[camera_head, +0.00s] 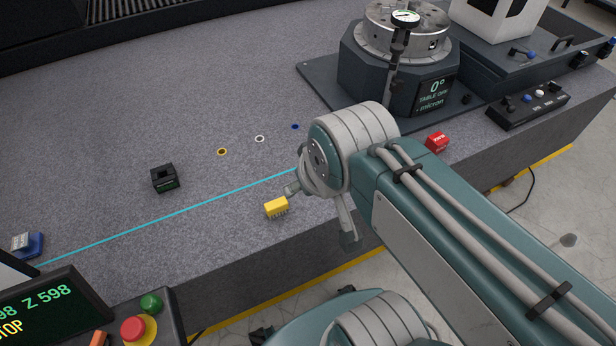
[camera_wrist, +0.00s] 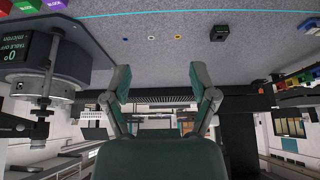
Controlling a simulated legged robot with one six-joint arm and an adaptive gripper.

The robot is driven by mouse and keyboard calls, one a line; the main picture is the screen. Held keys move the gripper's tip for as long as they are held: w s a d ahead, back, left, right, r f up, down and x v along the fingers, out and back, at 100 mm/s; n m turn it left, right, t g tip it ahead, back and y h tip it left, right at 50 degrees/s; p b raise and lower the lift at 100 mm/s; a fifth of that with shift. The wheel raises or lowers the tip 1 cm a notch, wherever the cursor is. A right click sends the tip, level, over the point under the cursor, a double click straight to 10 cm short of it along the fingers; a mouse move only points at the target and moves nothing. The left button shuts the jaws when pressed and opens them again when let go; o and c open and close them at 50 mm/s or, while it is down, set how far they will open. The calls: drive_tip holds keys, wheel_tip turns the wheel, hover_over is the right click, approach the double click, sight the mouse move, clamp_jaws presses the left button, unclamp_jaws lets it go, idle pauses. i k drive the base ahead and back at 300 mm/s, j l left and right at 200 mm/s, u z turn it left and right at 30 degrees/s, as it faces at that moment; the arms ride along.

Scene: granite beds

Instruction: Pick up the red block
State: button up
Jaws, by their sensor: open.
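The red block (camera_head: 437,141) sits on the grey granite bed (camera_head: 110,110) near its front edge, just right of my arm in the head view. A red piece (camera_wrist: 5,7) at the top left edge of the wrist view looks like the same block, cut off by the frame. My gripper (camera_wrist: 164,90) is open and empty in the wrist view, with its two fingers wide apart. It is well away from the red block. In the head view my arm hides most of the gripper.
A yellow block (camera_head: 276,208) and a black block (camera_head: 164,178) lie on the bed. Green (camera_wrist: 29,6) and purple (camera_wrist: 57,4) blocks are beside the red piece. A rotary table (camera_head: 400,65) stands behind the red block, with a control box (camera_head: 528,105) to the right.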

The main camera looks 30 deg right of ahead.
sight(437, 142)
drive_tip(key=z, duration=1.55)
